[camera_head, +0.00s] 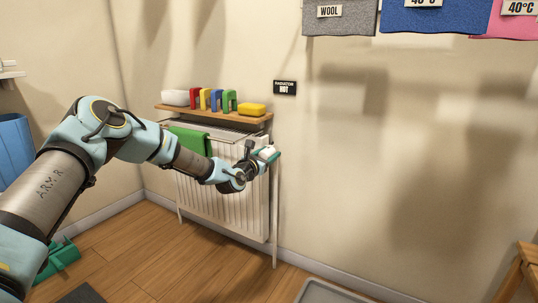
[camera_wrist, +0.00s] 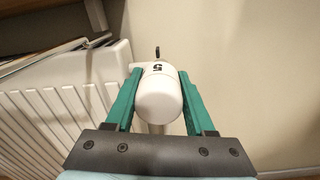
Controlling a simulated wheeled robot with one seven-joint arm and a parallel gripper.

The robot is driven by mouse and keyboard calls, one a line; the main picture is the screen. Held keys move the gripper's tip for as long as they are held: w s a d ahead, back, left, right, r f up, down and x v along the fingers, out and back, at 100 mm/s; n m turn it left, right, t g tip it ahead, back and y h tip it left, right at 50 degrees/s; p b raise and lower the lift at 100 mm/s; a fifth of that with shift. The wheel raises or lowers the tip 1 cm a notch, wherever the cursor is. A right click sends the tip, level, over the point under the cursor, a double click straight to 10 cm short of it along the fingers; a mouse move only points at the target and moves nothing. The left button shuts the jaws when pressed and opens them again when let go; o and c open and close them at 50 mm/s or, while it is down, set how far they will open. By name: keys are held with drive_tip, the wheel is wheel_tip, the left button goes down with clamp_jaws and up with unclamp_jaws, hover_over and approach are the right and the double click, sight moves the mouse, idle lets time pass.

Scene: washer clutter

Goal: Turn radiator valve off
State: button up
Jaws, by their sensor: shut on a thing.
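The white radiator valve (camera_wrist: 159,98) is a rounded cylindrical knob at the right end of the white radiator (camera_head: 222,190). A dark digit that looks like 5 shows on its far upper side in the wrist view, near a small dark pointer (camera_wrist: 157,52). My gripper (camera_wrist: 160,75) has its two green fingers on either side of the knob, shut on it. In the head view my gripper (camera_head: 271,154) is at the radiator's upper right corner, with a bit of the white knob (camera_head: 267,151) showing. A black sign (camera_head: 284,87) on the wall reads RADIATOR HOT.
A wooden shelf (camera_head: 225,115) above the radiator holds several coloured items and a yellow sponge (camera_head: 252,109). A green cloth (camera_head: 190,139) hangs over the radiator. Labelled cloths hang at the top right. A stool (camera_head: 524,270) stands at the right edge. The wall right of the valve is clear.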

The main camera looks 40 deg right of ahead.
clamp_jaws()
drive_tip(key=shift+m, duration=0.3)
